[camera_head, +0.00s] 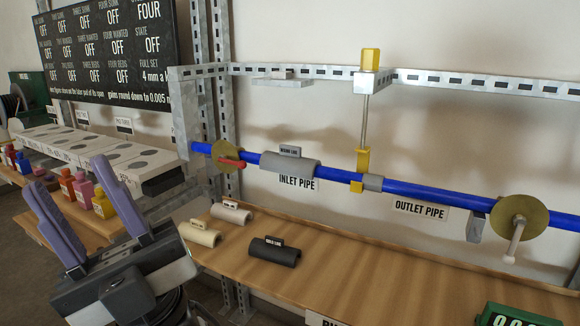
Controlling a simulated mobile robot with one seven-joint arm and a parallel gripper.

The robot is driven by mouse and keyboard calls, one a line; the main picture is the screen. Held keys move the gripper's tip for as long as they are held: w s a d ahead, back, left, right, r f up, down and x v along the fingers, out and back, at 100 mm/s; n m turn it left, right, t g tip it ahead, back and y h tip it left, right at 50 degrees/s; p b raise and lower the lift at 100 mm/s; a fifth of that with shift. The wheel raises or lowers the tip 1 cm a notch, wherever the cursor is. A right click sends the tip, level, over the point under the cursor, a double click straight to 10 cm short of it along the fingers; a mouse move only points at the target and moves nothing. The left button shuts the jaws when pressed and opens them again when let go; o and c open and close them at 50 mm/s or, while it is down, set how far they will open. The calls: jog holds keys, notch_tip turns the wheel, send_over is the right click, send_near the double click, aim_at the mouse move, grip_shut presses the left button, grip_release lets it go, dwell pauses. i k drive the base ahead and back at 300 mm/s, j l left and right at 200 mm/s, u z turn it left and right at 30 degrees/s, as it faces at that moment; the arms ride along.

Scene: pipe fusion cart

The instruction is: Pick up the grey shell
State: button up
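Several half-round shells with small labelled tabs are in view. A mid-grey shell (291,166) sits on the blue inlet pipe. On the wooden bench lie a pale grey shell (231,213), a cream shell (199,234) and a dark grey, nearly black shell (275,253). The pictures do not settle which of the grey ones is the task's shell. My gripper (69,176) is at the lower left, its two purple fingers spread apart with nothing between them. It is to the left of all the shells and touches none.
The wooden bench (370,285) has clear room right of the dark shell. A yellow-topped clamp post (363,120) and brass discs with handles (518,222) stand along the pipe. Coloured bottles (85,188) and a grey-topped box row (95,150) are near my gripper.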

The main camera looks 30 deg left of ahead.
aim_at(289, 161)
jog(key=j+z, duration=0.4)
jog(key=j, duration=0.7)
jog(key=j+z, duration=0.35)
jog(key=j, duration=0.75)
jog(key=k, duration=0.05)
